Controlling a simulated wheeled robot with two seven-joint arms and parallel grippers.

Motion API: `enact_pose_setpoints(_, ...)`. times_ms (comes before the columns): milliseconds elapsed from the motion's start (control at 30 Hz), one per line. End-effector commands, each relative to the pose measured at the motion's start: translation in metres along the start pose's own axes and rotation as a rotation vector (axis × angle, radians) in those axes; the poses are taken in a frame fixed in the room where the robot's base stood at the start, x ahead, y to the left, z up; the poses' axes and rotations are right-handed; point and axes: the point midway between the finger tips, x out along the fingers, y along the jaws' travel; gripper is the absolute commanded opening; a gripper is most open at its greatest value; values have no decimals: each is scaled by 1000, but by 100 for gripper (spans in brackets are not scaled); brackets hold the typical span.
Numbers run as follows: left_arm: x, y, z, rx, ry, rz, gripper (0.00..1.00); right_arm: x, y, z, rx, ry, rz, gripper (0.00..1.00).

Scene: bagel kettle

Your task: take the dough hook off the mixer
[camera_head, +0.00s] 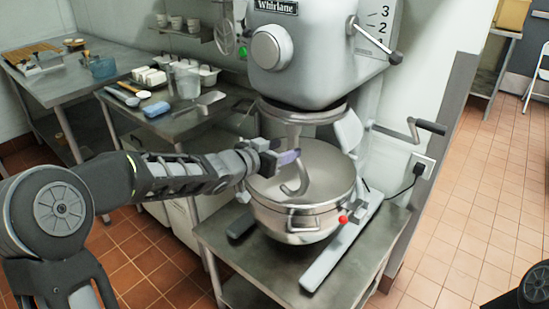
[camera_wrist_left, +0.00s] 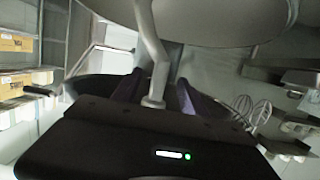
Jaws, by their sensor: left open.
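The large grey mixer (camera_head: 325,60) stands on a steel table, its head above a steel bowl (camera_head: 308,205). The curved metal dough hook (camera_head: 301,182) hangs under the head, its lower end at the bowl's mouth. My left gripper (camera_head: 290,157) reaches in from the left at the hook, above the bowl rim. In the left wrist view, the hook's shaft (camera_wrist_left: 150,45) comes down between the two purple fingers (camera_wrist_left: 157,97). The fingers stand apart, with gaps visible beside the shaft. My right gripper is not in view.
A lift handle (camera_head: 428,127) sticks out on the mixer's right. A side table (camera_head: 180,122) with a clear jug, white tubs and utensils stands at the left, behind my left arm. Cardboard boxes (camera_wrist_left: 14,84) show in the left wrist view. Tiled floor (camera_head: 460,220) is open at the right.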

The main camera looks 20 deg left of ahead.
Motion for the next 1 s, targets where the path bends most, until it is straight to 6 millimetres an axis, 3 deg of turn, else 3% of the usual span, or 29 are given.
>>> enact_pose_setpoints(300, 34, 0, 0, 0, -1, 1, 51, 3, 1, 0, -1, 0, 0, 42)
enact_pose_setpoints(767, 42, 0, 0, 0, -1, 0, 51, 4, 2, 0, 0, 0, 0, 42)
enact_pose_setpoints(1000, 42, 0, 0, 0, -1, 0, 34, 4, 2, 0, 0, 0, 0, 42)
